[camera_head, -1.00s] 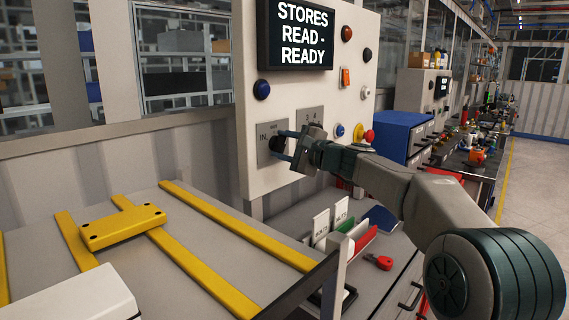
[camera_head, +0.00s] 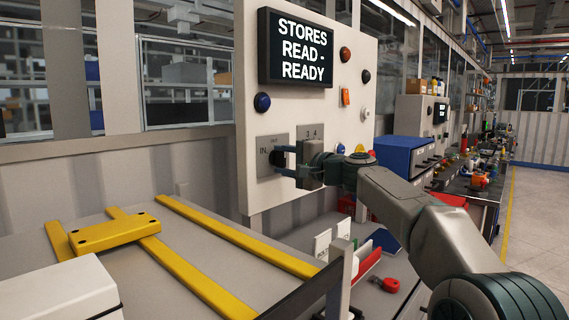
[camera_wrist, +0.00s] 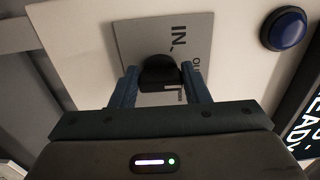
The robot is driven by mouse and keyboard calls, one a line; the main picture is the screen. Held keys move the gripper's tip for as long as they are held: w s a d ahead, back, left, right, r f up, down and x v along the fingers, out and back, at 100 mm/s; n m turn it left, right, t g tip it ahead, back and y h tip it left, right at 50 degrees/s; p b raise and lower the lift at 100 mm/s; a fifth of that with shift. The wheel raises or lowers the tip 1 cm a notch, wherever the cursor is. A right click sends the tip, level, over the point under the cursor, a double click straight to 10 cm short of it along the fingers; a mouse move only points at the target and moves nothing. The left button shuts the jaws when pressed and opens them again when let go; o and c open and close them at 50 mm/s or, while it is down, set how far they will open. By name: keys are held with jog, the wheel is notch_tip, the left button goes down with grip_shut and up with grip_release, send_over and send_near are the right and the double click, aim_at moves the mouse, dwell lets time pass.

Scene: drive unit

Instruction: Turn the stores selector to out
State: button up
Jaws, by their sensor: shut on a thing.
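The stores selector is a black knob on a grey plate (camera_head: 265,145) marked IN and OUT, low on the left of the pale control panel (camera_head: 320,105). My gripper (camera_head: 284,161) reaches it from the right in the head view and is shut on the knob. In the wrist view the black knob (camera_wrist: 160,72) sits between my two blue fingers, with the plate (camera_wrist: 130,40) behind it. The fingers hide part of the knob, and its exact pointing direction is hard to tell. The screen (camera_head: 297,48) above reads STORES READ - READY.
A blue button (camera_head: 262,102) is above the selector plate. A bench with yellow rails (camera_head: 170,262) lies below left. A red padlock-like item (camera_head: 389,285) lies below.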

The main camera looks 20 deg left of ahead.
jog(key=o, duration=1)
jog(key=shift+d, duration=0.1)
jog(key=b+v, duration=0.3)
jog(key=v, duration=1)
jog(key=shift+s+d+b, duration=0.15)
jog(key=shift+d+b, duration=0.1)
jog(key=shift+b, duration=0.1)
jog(key=shift+f, duration=0.1)
jog(key=s+d+f+n+g+h+p, duration=0.1)
jog(key=s+d+f+h+p, duration=0.3)
jog(key=s+d+f, duration=0.4)
jog(key=s+d+f+n+g+h+p, duration=0.1)
jog(key=s+d+f+h+p, duration=0.4)
jog(key=s+d, duration=0.5)
jog(key=s+d+f+n+g+h+p, duration=0.2)
jog(key=s+d+f+h+p, duration=0.2)
jog(key=s+d+f+h, duration=0.3)
jog(key=shift+s+d+f+h, duration=0.1)
jog(key=shift+s+d+f, duration=0.5)
jog(key=shift+s, duration=0.3)
jog(key=shift+s+d+f+h, duration=0.1)
jog(key=shift+s+d+f, duration=0.35)
jog(key=shift+s+f, duration=0.4)
jog(key=shift+s+d+f+h, duration=0.1)
jog(key=shift+s+d+f, duration=0.45)
jog(key=shift+s, duration=0.45)
